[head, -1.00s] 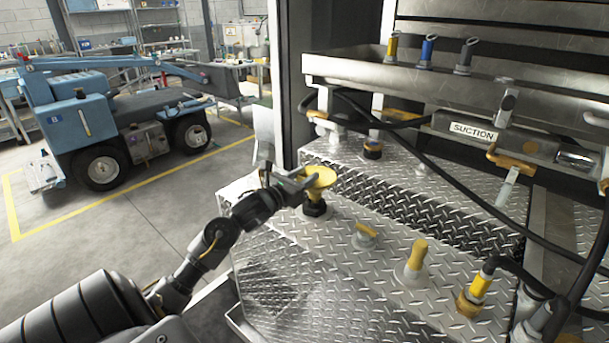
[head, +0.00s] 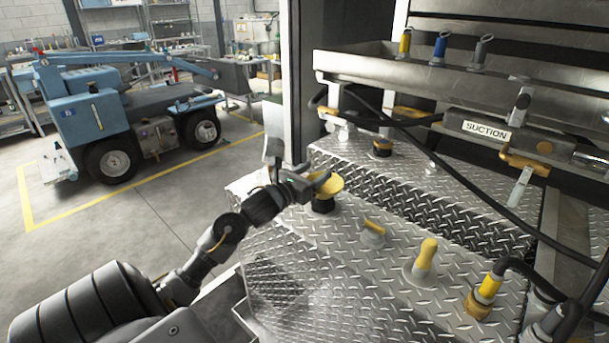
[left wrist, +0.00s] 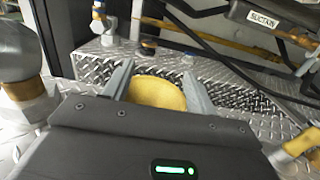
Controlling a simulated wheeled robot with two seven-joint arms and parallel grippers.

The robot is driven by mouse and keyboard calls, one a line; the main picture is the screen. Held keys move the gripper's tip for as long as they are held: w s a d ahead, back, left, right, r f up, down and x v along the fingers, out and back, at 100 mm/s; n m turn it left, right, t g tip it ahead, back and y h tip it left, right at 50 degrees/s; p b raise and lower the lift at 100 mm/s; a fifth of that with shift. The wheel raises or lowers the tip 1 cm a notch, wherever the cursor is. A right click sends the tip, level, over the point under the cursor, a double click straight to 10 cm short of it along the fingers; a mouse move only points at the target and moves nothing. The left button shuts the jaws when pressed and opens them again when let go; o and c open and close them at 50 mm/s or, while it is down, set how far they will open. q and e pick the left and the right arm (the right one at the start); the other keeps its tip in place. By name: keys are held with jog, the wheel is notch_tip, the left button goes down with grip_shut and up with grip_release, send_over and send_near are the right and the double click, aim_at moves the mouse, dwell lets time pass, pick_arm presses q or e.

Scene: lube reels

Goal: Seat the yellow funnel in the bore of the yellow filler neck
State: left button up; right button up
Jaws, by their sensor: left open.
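The yellow funnel (head: 331,186) is at the left rear of the diamond-plate deck, wide mouth up. My left gripper (head: 308,180) is at the funnel's left side. In the left wrist view my left gripper (left wrist: 158,85) is open, one finger on each side of the yellow funnel (left wrist: 157,94). My right gripper is not in view.
Another dark neck (head: 381,148) stands behind. A SUCTION bar (head: 486,130) and black hoses cross the right side.

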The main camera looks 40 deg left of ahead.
pick_arm(q)
jog(key=s+b, duration=0.2)
jog(key=s, duration=1)
jog(key=shift+f+b, duration=0.25)
jog(key=shift+b, duration=0.1)
jog(key=shift+f, duration=0.1)
